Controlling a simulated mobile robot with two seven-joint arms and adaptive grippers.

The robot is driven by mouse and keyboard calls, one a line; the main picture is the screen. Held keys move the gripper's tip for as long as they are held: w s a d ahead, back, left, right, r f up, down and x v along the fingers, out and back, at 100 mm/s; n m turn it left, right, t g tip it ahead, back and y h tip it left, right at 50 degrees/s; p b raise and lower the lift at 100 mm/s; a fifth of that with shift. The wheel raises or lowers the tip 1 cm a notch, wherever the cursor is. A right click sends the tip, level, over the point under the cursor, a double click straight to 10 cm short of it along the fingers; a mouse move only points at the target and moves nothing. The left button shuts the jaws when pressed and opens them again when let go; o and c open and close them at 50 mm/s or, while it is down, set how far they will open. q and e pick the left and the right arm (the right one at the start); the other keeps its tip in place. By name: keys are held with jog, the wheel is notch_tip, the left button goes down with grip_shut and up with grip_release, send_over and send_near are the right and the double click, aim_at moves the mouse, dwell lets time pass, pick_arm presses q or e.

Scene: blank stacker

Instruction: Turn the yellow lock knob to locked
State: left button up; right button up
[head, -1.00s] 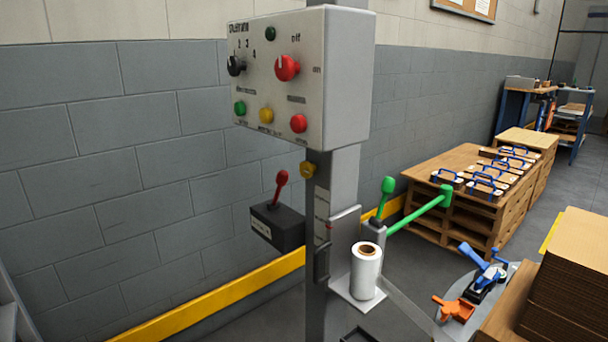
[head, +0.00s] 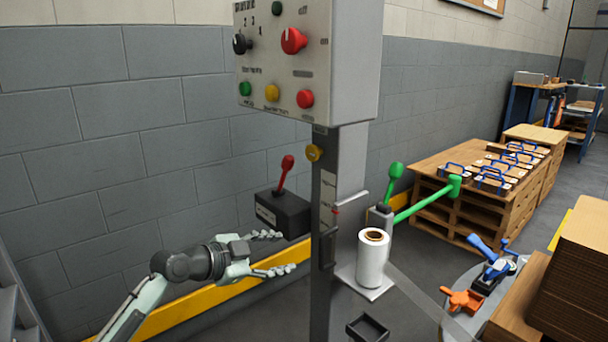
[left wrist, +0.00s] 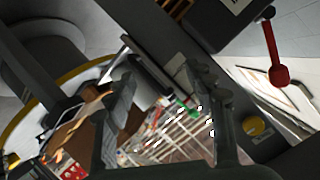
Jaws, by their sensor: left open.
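The yellow lock knob (head: 313,153) is on the upper part of the grey post (head: 322,270), just under the control box (head: 300,75). It also shows in the left wrist view (left wrist: 255,126), at the lower right, outside the fingers. My left gripper (head: 280,252) is open and empty, below and to the left of the knob in the head view, with its fingers pointing right toward the post. It is clear of the knob. The left wrist view shows its two spread fingers (left wrist: 164,78). The knob's exact setting is too small to read. My right gripper is not in view.
A dark box (head: 283,214) with a red-handled lever (head: 286,165) juts out left of the post, close above my left fingers. A white film roll (head: 373,260) and green-handled levers (head: 396,173) stand to the right.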

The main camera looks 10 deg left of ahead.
aim_at(310, 153)
pick_arm(q)
jog(key=w+a+r+m+t+h, duration=0.1)
jog(key=w+r+m+h, duration=0.1)
jog(key=r, duration=0.7)
jog(key=w+r+m+t+h, duration=0.2)
jog(key=w+r+m, duration=0.1)
jog(key=r, duration=0.7)
jog(key=x, duration=0.6)
jog(key=shift+w+d+f, duration=0.15)
jog(key=shift+w+d, duration=0.25)
jog(key=shift+w, duration=0.05)
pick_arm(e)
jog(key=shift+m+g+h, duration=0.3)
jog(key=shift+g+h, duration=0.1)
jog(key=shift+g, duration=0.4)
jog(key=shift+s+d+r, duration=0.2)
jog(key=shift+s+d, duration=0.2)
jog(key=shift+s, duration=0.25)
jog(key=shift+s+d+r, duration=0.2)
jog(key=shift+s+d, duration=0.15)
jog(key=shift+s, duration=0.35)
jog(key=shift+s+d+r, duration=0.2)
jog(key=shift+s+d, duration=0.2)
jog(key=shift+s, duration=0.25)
pick_arm(q)
jog(key=c, duration=1.1)
